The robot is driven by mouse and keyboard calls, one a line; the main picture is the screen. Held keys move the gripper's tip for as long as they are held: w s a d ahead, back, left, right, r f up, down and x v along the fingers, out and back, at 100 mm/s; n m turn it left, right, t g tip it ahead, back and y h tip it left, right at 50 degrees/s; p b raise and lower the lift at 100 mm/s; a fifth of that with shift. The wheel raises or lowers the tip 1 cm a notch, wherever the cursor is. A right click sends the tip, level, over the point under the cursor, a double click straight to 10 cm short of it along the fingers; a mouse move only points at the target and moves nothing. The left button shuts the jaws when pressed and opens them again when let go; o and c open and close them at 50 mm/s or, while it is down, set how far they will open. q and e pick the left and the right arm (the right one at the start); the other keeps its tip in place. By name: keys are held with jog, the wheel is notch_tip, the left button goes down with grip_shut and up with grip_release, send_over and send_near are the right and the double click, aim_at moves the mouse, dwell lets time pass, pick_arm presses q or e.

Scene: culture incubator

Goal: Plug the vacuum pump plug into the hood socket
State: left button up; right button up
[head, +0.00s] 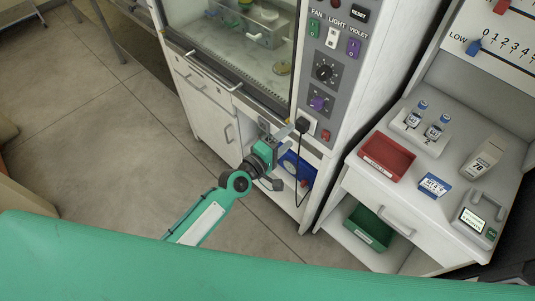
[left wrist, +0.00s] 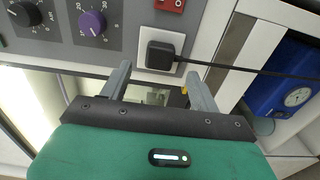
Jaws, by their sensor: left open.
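The black vacuum pump plug (left wrist: 160,54) sits against the white hood socket plate (left wrist: 180,42) and looks seated in it. In the head view the plug (head: 302,125) shows on the hood's front panel, with its black cable hanging down. My left gripper (left wrist: 160,84) is open, its two grey fingers pointing toward the plug with nothing between them. The fingertips are apart from the plug. In the head view the left gripper (head: 284,134) is just left of and below the socket. The blue vacuum pump (head: 297,169) stands in the open lower bay, partly hidden by the gripper. My right gripper is not in view.
Knobs and a red switch (head: 326,135) surround the socket on the panel. To the right a white cart carries a red tray (head: 388,157) and bottles, with a green bin (head: 368,228) below. The floor at left is mostly clear.

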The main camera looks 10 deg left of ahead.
pick_arm(q)
jog(key=b+v, duration=0.1)
jog(key=v, duration=0.7)
jog(key=shift+s+b, duration=0.2)
jog(key=shift+b, duration=0.1)
jog(key=shift+a, duration=0.15)
